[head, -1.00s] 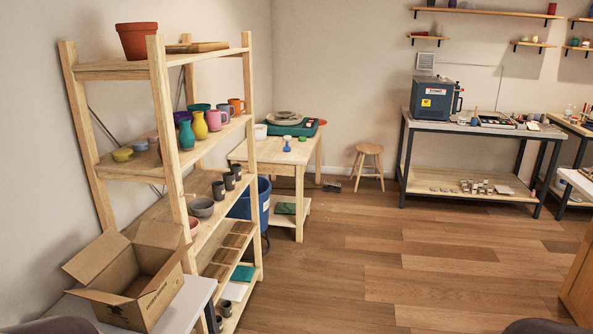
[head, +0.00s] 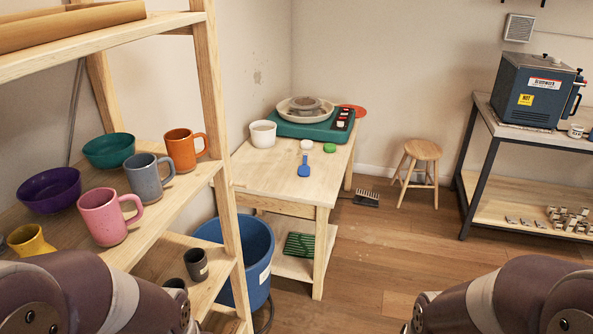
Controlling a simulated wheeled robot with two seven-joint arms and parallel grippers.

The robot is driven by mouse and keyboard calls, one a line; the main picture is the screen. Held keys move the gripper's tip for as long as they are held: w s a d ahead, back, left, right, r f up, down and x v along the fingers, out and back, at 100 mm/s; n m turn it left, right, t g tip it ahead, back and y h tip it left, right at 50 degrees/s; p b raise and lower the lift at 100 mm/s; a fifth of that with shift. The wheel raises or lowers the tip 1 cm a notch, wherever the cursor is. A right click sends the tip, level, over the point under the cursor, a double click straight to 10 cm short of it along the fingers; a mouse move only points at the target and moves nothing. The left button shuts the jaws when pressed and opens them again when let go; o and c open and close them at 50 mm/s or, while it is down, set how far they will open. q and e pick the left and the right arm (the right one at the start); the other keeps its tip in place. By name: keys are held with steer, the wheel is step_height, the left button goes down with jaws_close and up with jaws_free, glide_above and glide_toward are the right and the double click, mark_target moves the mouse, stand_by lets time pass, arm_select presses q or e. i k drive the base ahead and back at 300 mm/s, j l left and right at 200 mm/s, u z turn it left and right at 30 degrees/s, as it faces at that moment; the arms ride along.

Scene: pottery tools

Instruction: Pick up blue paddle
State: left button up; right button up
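A small blue paddle (head: 304,168) lies on the wooden table (head: 260,177) against the back wall, its wide end toward the table's front edge. A white cup-like object (head: 306,145) sits just behind the paddle, and a small green round piece (head: 329,147) lies to its right. Parts of both my arms show at the bottom left and bottom right, well short of the table. Neither of my grippers is in the picture.
A wooden shelf with mugs (head: 102,215) and bowls stands close on the left. A blue bucket (head: 258,262) is beside the table. A stool (head: 417,168) and a workbench with a kiln (head: 535,91) are on the right.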

mark_target(304, 170)
steer(key=i, duration=0.4)
steer(key=i+l, duration=0.25)
steer(key=i, duration=0.3)
steer(key=i+l+z, duration=0.15)
steer(key=i+l, duration=0.15)
steer(key=i, duration=0.25)
steer(key=i+l, duration=0.2)
steer(key=i, duration=0.35)
steer(key=i+l+z, duration=0.1)
steer(key=i, duration=0.5)
steer(key=i+l+z, duration=0.1)
steer(key=i+l, duration=0.2)
steer(key=i, duration=0.25)
